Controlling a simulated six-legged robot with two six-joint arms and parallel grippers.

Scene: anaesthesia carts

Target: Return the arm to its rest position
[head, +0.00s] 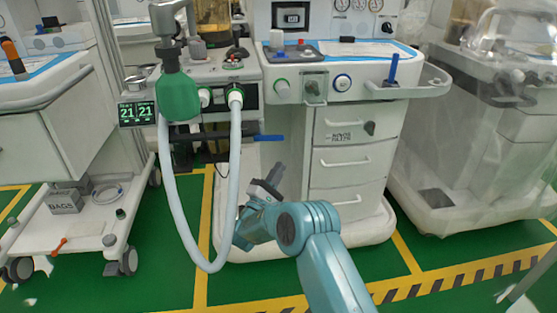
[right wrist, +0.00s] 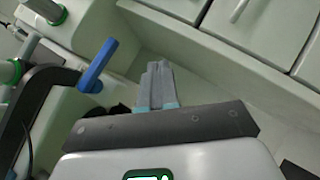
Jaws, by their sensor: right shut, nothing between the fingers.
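My right arm (head: 325,250) is teal and reaches up from the bottom of the head view. My right gripper (head: 270,178) is in front of the middle cart, left of its drawers. In the right wrist view my right gripper (right wrist: 158,72) shows its grey fingers together, with nothing between them. The anaesthesia cart (head: 350,205) stands behind the gripper, with white drawers (head: 342,160) on its front. My left gripper is not in the head view.
A pale hose (head: 178,200) hangs in a loop left of my right gripper. A blue-tipped lever (head: 268,138) sticks out above it and shows in the wrist view (right wrist: 97,65). A plastic-covered cart (head: 480,140) stands right. Green floor (head: 275,280) is open in front.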

